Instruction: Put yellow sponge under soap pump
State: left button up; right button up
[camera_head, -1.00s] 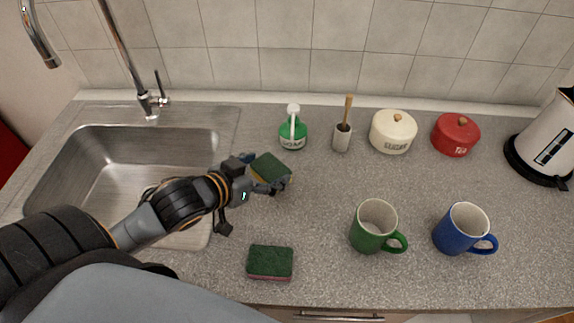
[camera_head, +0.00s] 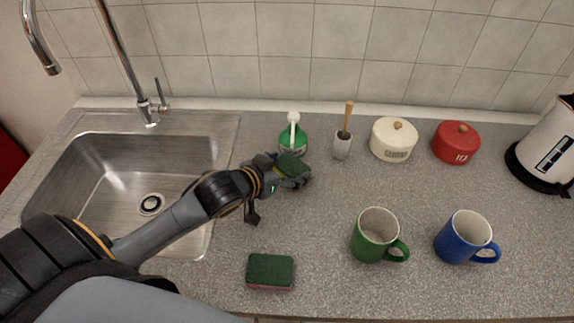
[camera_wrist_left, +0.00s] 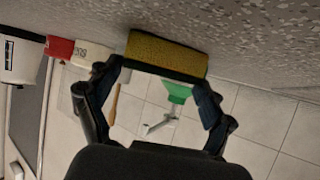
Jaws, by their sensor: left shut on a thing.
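My left gripper (camera_head: 288,175) is shut on the yellow sponge (camera_head: 293,162), which has a dark green scouring side facing up. In the left wrist view, which is upside down, the yellow side of the sponge (camera_wrist_left: 168,54) shows between the fingers, close to the counter. The soap pump (camera_head: 293,140), a green bottle with a white pump head, stands upright just behind the sponge. The sponge and gripper cover its lower part, so I cannot tell whether they touch. It also shows beyond the sponge in the left wrist view (camera_wrist_left: 178,92). My right gripper is not in view.
Another sponge (camera_head: 270,269), green over pinkish red, lies near the front. A brush holder (camera_head: 342,147), cream pot (camera_head: 392,143) and red pot (camera_head: 456,145) stand right of the pump. Green (camera_head: 374,240) and blue (camera_head: 463,240) mugs stand front right; the sink (camera_head: 105,190) is left.

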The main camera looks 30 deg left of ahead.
pick_arm(q)
jog(key=o, duration=0.6)
jog(key=v, duration=0.5)
jog(key=p+v, duration=0.3)
jog(key=v, duration=0.2)
jog(key=shift+s+r+p, duration=0.2)
jog(key=shift+r+p, duration=0.1)
jog(key=shift+r, duration=0.05)
jog(key=shift+s+a+r+p, duration=0.1)
jog(key=shift+s+r+p, duration=0.05)
jog(key=shift+s+p, duration=0.55)
jog(key=shift+s, duration=0.1)
